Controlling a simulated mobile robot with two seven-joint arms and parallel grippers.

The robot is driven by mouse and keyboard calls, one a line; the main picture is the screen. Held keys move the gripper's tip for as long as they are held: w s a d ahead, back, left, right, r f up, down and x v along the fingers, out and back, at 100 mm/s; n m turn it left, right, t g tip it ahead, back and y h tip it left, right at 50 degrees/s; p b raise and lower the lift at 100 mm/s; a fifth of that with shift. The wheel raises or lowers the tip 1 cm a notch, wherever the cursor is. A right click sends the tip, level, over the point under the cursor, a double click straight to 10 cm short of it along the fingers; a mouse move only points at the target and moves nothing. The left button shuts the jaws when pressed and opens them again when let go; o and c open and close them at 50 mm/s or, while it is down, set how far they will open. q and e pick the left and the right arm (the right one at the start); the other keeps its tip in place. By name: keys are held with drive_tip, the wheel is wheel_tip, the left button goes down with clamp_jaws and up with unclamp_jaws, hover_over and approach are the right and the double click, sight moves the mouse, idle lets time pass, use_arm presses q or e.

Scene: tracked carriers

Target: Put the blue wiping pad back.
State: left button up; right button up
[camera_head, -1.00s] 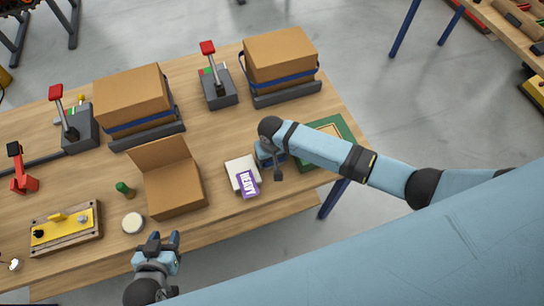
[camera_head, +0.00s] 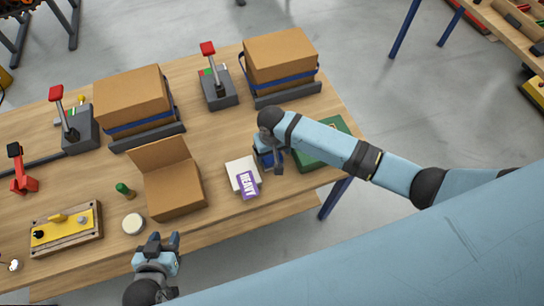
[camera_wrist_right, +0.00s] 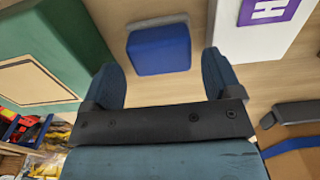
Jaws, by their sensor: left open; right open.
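The blue wiping pad (camera_wrist_right: 160,50) lies on the wooden table in the right wrist view, with a pale strip along its far edge. My right gripper (camera_wrist_right: 163,75) is open and empty; the pad shows between and just beyond its two fingers, with no grip on it. In the head view my right gripper (camera_head: 268,158) points down at the table beside the white block, and it largely hides the pad. My left gripper (camera_head: 163,242) is open and empty at the table's front edge, in front of the open carton.
Beside the right gripper are a white block (camera_head: 240,168) with a purple HEAVY label (camera_head: 249,184) and a green case (camera_head: 333,127). An open carton (camera_head: 175,190), a white round puck (camera_head: 132,223) and a green knob (camera_head: 123,189) stand left. Strapped boxes (camera_head: 280,55) stand behind.

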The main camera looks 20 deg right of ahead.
sight(272, 156)
wheel_tip(272, 156, up, 8)
drive_tip(key=f, duration=0.1)
drive_tip(key=s+a+f+t+y, duration=0.1)
drive_tip(key=s, duration=0.1)
drive_tip(key=s+a+f+t+y, duration=0.1)
drive_tip(key=s+f+t, duration=0.1)
drive_tip(key=s, duration=0.1)
drive_tip(key=s+a+f+n+t+y, duration=0.1)
drive_tip(key=s+f+y, duration=0.1)
drive_tip(key=shift+s, duration=0.15)
drive_tip(key=s+d+t, duration=0.1)
drive_tip(key=s, duration=0.1)
drive_tip(key=s+d+t, duration=0.1)
drive_tip(key=s+t, duration=0.1)
drive_tip(key=shift+d+f+n, duration=0.15)
drive_tip(key=shift+n, duration=0.15)
drive_tip(key=s+d+r+n+t, duration=0.1)
drive_tip(key=s+d+t, duration=0.3)
drive_tip(key=s+d, duration=0.2)
drive_tip(key=shift+r+h, duration=0.3)
drive_tip(key=shift+h, duration=0.1)
